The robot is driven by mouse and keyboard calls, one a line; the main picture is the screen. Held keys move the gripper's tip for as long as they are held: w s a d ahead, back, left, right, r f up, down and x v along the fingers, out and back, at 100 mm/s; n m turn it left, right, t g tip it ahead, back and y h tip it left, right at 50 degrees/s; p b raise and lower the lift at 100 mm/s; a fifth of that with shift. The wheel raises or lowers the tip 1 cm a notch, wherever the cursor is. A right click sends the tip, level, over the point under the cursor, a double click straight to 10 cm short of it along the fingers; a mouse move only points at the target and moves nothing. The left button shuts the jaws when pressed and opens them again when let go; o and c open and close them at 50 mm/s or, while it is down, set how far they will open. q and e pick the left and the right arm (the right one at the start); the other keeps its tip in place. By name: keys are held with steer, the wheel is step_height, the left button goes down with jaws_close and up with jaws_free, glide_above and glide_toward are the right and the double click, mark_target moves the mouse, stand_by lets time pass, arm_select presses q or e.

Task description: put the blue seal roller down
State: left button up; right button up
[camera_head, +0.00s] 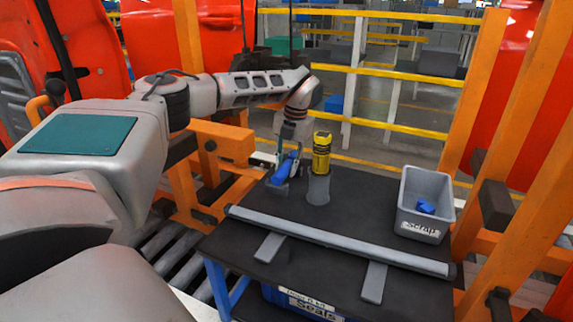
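The blue seal roller (283,168) is between the fingers of my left gripper (287,172), over the far left part of the dark table (345,262). The gripper points down and looks shut on the roller. The fingers cover part of the roller, and I cannot tell whether it touches the tabletop. My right gripper is not in view.
A yellow and black tool (321,150) stands upright in a grey holder (318,189), just right of my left gripper. A long grey bar (335,240) lies across the table on two supports. A grey scrap bin (424,220) holds something blue. Orange posts flank the table.

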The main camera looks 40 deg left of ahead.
arm_select(q)
steer(key=shift+o, duration=1.3)
steer(key=shift+r, duration=0.15)
step_height(320, 180, up, 12)
steer(key=d, duration=0.1)
steer(key=shift+w+d, duration=0.3)
steer(key=shift+d, duration=0.1)
